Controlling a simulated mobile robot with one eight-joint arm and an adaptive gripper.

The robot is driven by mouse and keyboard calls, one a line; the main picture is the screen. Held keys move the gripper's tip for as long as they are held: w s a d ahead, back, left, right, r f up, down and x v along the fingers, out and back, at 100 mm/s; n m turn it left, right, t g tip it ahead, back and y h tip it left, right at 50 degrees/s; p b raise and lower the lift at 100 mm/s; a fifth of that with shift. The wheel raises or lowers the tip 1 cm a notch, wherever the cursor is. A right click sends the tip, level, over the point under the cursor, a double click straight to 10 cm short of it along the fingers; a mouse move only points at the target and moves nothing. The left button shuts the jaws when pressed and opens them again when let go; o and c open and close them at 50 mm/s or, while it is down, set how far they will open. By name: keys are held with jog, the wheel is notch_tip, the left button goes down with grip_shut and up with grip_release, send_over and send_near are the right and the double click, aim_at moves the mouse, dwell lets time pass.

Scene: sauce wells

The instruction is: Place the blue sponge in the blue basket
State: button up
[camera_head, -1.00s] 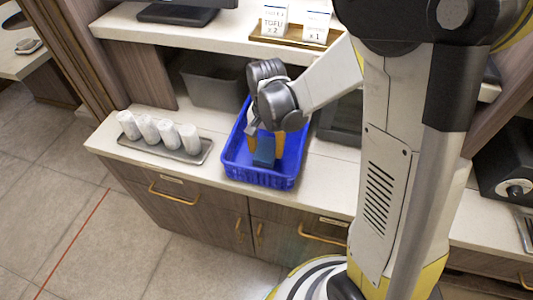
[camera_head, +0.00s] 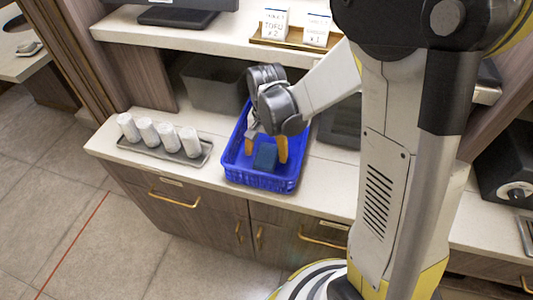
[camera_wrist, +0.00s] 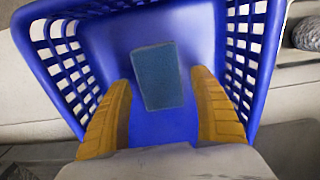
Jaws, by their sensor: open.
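The blue sponge (camera_head: 265,157) is a dark blue block inside the bright blue basket (camera_head: 262,181) on the counter. In the wrist view the sponge (camera_wrist: 158,76) lies against the basket's blue floor, slightly tilted in the picture and clear of the basket walls (camera_wrist: 247,50). My gripper (camera_head: 265,148) reaches down into the basket. Its two yellow fingers (camera_wrist: 163,112) are spread wide, with gaps between them and the sponge on both sides. The gripper is open and holds nothing.
A metal tray (camera_head: 204,156) with several white rolled towels (camera_head: 148,131) is left of the basket. Grey bins (camera_head: 214,84) stand behind. A shelf above carries a wooden tray (camera_head: 265,41) with two small signs. The counter's front edge is just before the basket.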

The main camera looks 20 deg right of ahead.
aim_at(267, 155)
notch_tip(267, 155, up, 11)
jog(key=p, duration=0.4)
jog(key=s+r+n+t, duration=0.7)
jog(key=s+r, duration=0.3)
jog(key=s, duration=0.1)
jog(key=shift+s+d, duration=0.4)
jog(key=shift+d, duration=0.05)
